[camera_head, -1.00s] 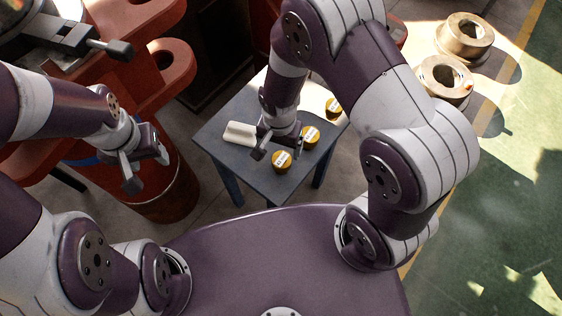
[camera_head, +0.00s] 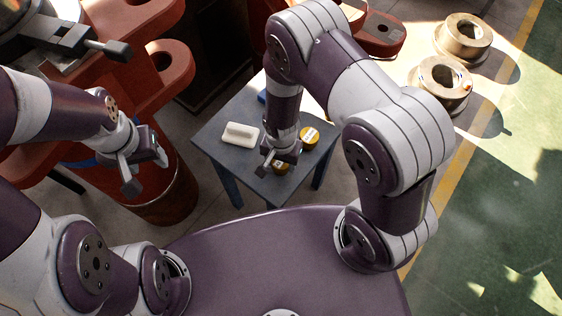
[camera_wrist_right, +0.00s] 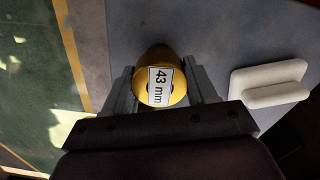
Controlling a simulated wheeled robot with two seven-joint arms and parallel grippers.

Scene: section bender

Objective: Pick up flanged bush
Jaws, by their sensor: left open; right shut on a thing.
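A round yellow flanged bush (camera_head: 281,169), labelled "43 mm" in the right wrist view (camera_wrist_right: 161,65), is at the front of the small grey table (camera_head: 222,158). My right gripper (camera_head: 277,164) reaches down over it. In the right wrist view my right gripper (camera_wrist_right: 161,92) has a finger on each side of the bush and is shut on it. Whether the bush is clear of the tabletop I cannot tell. A second yellow round piece (camera_head: 309,138) with a white label stands just behind, to the right. My left gripper (camera_head: 146,172) is open and empty, left of the table.
A cream block (camera_head: 240,134) with a raised ridge lies on the table's left; it also shows in the right wrist view (camera_wrist_right: 270,85). A blue thing (camera_head: 262,97) is partly hidden behind my right arm. A red machine (camera_head: 165,75) stands at left. Large brass rings (camera_head: 443,83) are at right.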

